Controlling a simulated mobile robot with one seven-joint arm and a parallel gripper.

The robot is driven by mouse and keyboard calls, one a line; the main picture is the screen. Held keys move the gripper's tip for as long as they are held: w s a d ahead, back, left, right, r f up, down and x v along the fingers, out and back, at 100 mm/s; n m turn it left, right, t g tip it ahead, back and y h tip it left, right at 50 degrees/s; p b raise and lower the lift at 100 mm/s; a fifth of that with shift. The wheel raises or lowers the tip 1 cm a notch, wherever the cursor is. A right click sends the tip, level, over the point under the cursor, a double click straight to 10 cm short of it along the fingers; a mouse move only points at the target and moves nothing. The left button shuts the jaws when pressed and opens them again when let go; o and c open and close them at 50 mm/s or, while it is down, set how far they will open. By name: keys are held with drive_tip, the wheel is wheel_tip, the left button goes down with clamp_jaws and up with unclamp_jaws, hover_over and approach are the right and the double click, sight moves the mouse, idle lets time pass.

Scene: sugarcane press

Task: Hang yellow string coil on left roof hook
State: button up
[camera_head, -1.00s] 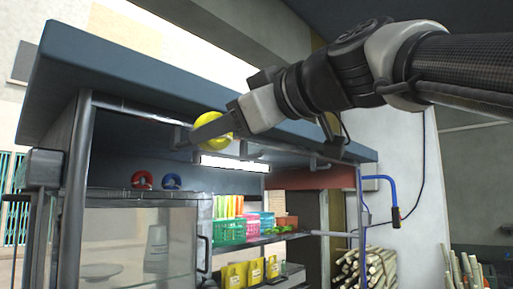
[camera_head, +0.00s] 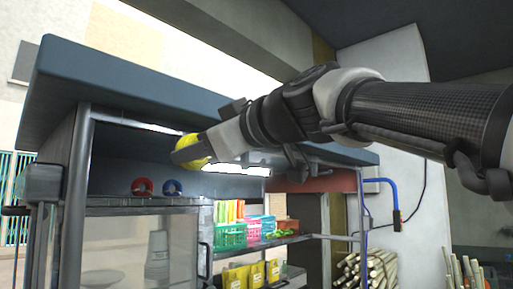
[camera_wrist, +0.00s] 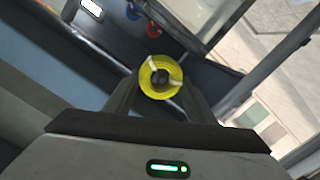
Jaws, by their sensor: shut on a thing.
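The yellow string coil (camera_wrist: 150,70) is held between the fingers of my gripper (camera_wrist: 158,90) in the wrist view. In the head view, the coil (camera_head: 190,139) shows partly behind my gripper (camera_head: 187,152), just under the front edge of the roof (camera_head: 200,100). The coil is off the surfaces below it. The left roof hook cannot be made out now; my gripper and arm cover part of the roof's underside.
A red coil (camera_head: 142,186) and a blue coil (camera_head: 172,187) sit on top of the glass cabinet (camera_head: 140,240). A metal post (camera_head: 75,190) stands at the left. Shelves to the right hold a green basket (camera_head: 230,235) and yellow packets (camera_head: 255,274).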

drive_tip(key=shift+p+x, duration=0.35)
drive_tip(key=shift+x, duration=0.45)
drive_tip(key=shift+w+a+f+b, duration=0.1)
drive_tip(key=shift+a+f+b, duration=0.15)
drive_tip(key=shift+b, duration=0.1)
drive_tip(key=shift+w+a+f+b, duration=0.25)
drive_tip(key=shift+b, duration=0.25)
drive_tip(key=o, duration=1.1)
